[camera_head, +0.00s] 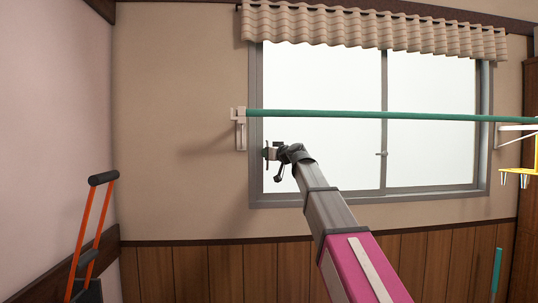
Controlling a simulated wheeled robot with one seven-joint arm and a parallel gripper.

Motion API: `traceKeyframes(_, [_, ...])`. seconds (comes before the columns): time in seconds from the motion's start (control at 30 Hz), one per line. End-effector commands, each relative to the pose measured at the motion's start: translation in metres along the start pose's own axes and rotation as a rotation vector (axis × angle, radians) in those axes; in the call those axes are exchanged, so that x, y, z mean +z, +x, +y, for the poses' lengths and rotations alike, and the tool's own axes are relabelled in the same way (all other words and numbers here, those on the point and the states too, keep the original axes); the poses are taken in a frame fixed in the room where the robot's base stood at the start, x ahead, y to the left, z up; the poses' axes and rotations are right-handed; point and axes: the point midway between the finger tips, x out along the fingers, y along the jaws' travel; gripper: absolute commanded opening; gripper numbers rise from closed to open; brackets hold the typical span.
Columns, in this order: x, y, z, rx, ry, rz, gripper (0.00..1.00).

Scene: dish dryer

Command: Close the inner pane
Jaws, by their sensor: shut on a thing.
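The window has two bright, frosted panes in a grey frame. The left pane (325,75) and the right pane (430,95) meet at a grey upright bar, where a small latch (381,153) sticks out. I cannot tell for certain which pane is the inner one. My arm covers the lower part of the left pane.
A green pole (330,114) runs across the window just above my gripper, on a white bracket (240,130) at left. A pleated valance (370,28) hangs above. A yellow hanger (518,172) is at right. An orange-handled object (88,235) stands lower left.

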Motion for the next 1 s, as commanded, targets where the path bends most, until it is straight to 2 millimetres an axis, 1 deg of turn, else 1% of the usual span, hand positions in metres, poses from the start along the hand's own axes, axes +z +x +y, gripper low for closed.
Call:
traceKeyframes(0.03, [0.0, 0.002, -0.004, -0.012, 0.004, -0.002, 0.22])
traceKeyframes(0.37, [0.0, 0.001, -0.003, -0.008, 0.003, -0.001, 0.22])
traceKeyframes(0.53, [0.0, -0.008, -0.003, -0.006, 0.003, 0.0, 0.22])
traceKeyframes(0.67, [0.001, -0.024, -0.003, -0.005, 0.003, 0.0, 0.22])
traceKeyframes(0.77, [0.001, -0.041, -0.003, -0.006, 0.003, 0.0, 0.22])
traceKeyframes(1.0, [0.001, -0.086, -0.004, -0.007, 0.002, -0.001, 0.22])
